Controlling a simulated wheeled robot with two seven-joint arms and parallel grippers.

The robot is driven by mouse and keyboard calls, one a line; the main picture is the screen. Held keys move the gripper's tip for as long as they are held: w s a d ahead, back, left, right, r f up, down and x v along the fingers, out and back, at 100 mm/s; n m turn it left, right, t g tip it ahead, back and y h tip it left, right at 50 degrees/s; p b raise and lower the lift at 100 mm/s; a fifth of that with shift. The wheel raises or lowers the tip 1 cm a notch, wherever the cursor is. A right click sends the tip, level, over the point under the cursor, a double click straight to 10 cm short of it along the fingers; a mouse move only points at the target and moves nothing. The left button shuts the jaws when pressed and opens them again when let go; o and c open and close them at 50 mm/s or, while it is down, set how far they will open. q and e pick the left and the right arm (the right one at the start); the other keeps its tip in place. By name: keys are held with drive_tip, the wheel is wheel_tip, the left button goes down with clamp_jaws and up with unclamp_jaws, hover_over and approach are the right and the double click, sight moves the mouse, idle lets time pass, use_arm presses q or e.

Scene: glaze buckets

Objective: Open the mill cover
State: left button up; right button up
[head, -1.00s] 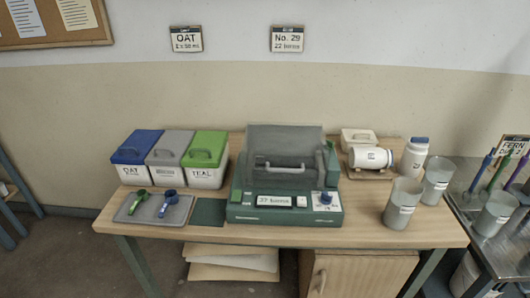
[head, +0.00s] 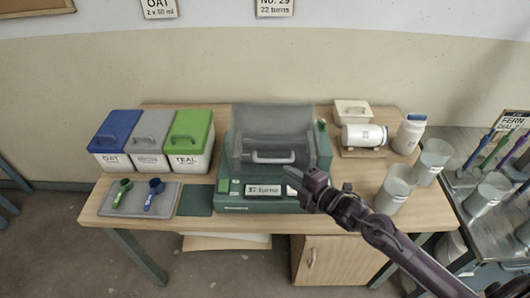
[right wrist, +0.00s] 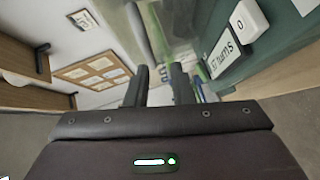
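The mill (head: 225,187) is a green machine in the middle of the table. Its clear grey cover (head: 262,125) looks closed, with a light bar handle (head: 273,158) across its front. My right gripper (head: 291,176) is in front of the mill's right half, near the front panel and a little below and right of the handle. It hides the panel's right-hand controls. In the right wrist view the two dark fingers (right wrist: 161,88) stand apart with nothing clearly between them. My left gripper is out of view.
Blue, grey and green lidded bins (head: 187,140) stand left of the mill. A grey tray (head: 135,208) with two scoops lies before them. At right are a white jar (head: 409,134), a lying jar (head: 364,135) and clear cups (head: 395,185). A metal side table (head: 460,165) adjoins.

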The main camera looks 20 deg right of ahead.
sight(270, 161)
drive_tip(key=shift+w+a+r+n+y, duration=0.25)
drive_tip(key=shift+w+r+n+y, duration=0.05)
drive_tip(key=shift+w+r+n, duration=0.35)
drive_tip(key=p+x, duration=0.1)
drive_tip(key=x, duration=0.4)
drive_tip(key=shift+w+a+p, duration=0.3)
drive_tip(key=shift+p, duration=0.05)
drive_tip(key=shift+w+a+f, duration=0.25)
drive_tip(key=shift+w+a, duration=0.05)
drive_tip(key=shift+w, duration=0.15)
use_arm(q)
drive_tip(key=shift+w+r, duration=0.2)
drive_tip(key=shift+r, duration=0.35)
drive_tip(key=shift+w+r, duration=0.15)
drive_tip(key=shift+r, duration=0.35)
use_arm(e)
clamp_jaws()
